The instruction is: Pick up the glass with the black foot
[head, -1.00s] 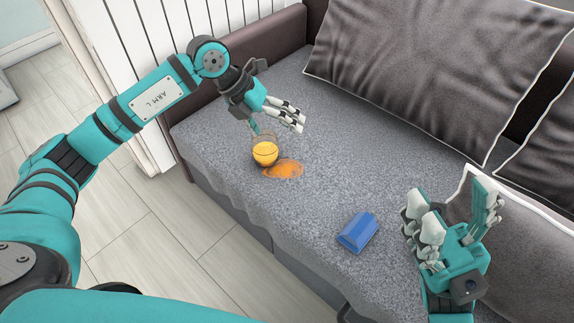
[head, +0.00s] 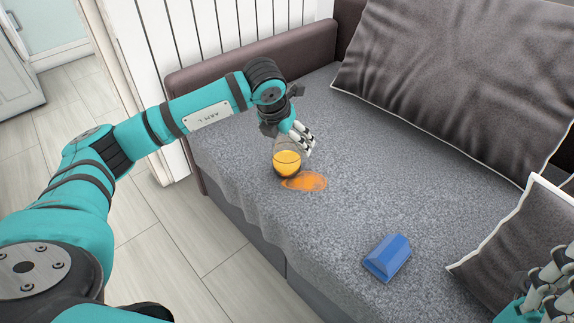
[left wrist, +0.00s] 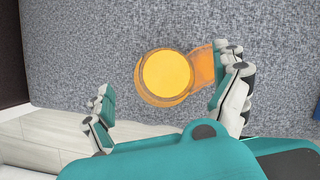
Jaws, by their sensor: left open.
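The glass (head: 287,166) holds yellow-orange liquid and stands on the grey seat near its front left edge. Its bottom looks dark. In the left wrist view the glass (left wrist: 167,73) shows from above, with the liquid's round surface. My left gripper (head: 294,139) is open at the upper part of the glass, and its fingers partly cover it. In the left wrist view its fingers lie on both sides of the glass, with a gap on the left side. My right gripper (head: 545,290) is cut off at the lower right edge.
An orange patch (head: 306,182) lies on the seat beside the glass. A blue block (head: 387,257) lies farther right. Dark cushions (head: 450,80) line the back, and a brown armrest (head: 240,60) stands behind my left arm.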

